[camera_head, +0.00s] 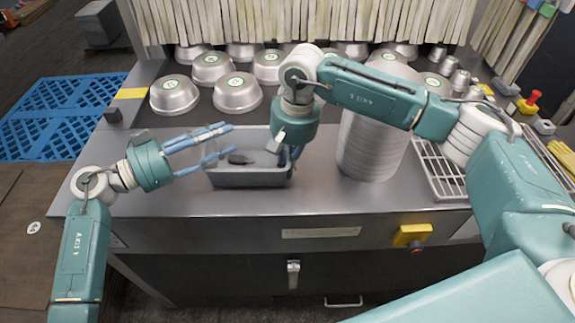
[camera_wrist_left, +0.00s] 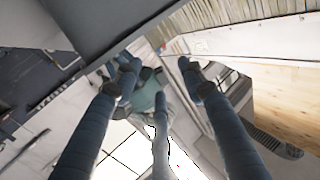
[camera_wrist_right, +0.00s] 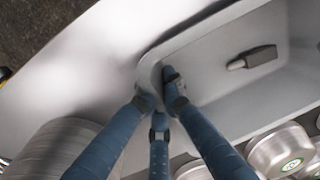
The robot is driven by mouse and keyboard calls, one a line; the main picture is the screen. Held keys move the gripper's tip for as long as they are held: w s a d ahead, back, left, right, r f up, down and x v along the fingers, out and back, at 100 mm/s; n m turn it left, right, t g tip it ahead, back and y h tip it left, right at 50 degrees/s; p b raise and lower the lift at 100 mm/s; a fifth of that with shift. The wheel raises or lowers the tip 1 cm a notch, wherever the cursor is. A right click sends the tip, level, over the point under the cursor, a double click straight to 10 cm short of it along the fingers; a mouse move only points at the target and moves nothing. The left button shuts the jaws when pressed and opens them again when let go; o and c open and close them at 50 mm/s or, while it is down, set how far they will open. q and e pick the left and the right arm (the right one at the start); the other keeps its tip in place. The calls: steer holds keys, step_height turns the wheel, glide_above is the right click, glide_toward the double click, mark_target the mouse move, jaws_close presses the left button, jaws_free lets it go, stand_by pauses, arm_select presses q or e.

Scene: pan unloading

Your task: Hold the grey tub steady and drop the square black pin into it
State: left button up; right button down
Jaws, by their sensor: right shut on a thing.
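The grey tub (camera_head: 250,178) stands on the metal worktop near its front edge. The dark square pin (camera_head: 238,158) shows inside the tub, towards its left half. In the right wrist view the pin (camera_wrist_right: 252,57) lies on its side over the tub's floor (camera_wrist_right: 215,82), clear of the fingers. My right gripper (camera_head: 292,158) is shut on the tub's right end wall, with a finger inside and others outside. My left gripper (camera_head: 224,142) is open, its fingers spread at the tub's left end, by the pin. In the left wrist view nothing shows between its fingers (camera_wrist_left: 155,85).
Several upturned metal pans (camera_head: 237,93) stand behind the tub. A tall stack of pans (camera_head: 368,150) is close on the right, beside my right arm. A wire rack (camera_head: 440,170) lies further right. The worktop (camera_head: 160,195) is clear to the left.

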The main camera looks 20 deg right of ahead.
arm_select(q)
steer(key=v, duration=1.2)
steer(key=shift+f, duration=0.1)
stand_by(0.8)
arm_select(e)
steer(key=c, duration=1.8)
jaws_free()
